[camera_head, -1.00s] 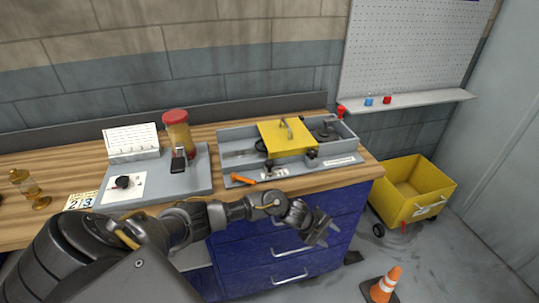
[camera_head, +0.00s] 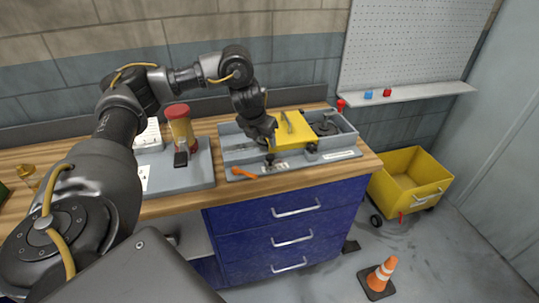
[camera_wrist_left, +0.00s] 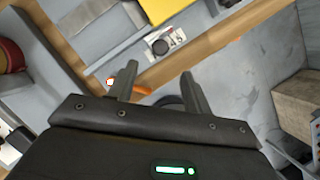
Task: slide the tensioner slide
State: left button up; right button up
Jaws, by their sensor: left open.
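The grey machine tray (camera_head: 240,157) stands on the wooden bench with a yellow cover (camera_head: 295,130) over its middle. A small black knob (camera_wrist_left: 160,46) sits beside a printed scale plate (camera_wrist_left: 176,38) at the tray's front in the left wrist view; it looks like the tensioner slide's knob. My left gripper (camera_head: 269,158) is above the front left of the tray, pointing down. In the left wrist view its two fingers (camera_wrist_left: 157,76) are apart with nothing between them, and the knob lies beyond their tips. In the head view the gripper partly hides this area. My right gripper is not in view.
An orange handle (camera_head: 243,172) lies at the tray's front left corner. A red-lidded jar (camera_head: 181,128) stands on a grey board left of my gripper. A yellow cart (camera_head: 410,185) and a traffic cone (camera_head: 380,276) are on the floor at right.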

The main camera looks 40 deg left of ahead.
aim_at(270, 156)
pick_arm(q)
jog(key=b+x, duration=0.2)
jog(key=x, duration=0.7)
jog(key=shift+w+f+b, duration=0.1)
jog(key=shift+f+b, duration=0.15)
jog(key=shift+b, duration=0.05)
jog(key=shift+w+f, duration=0.15)
jog(key=shift+f, duration=0.3)
grip_shut()
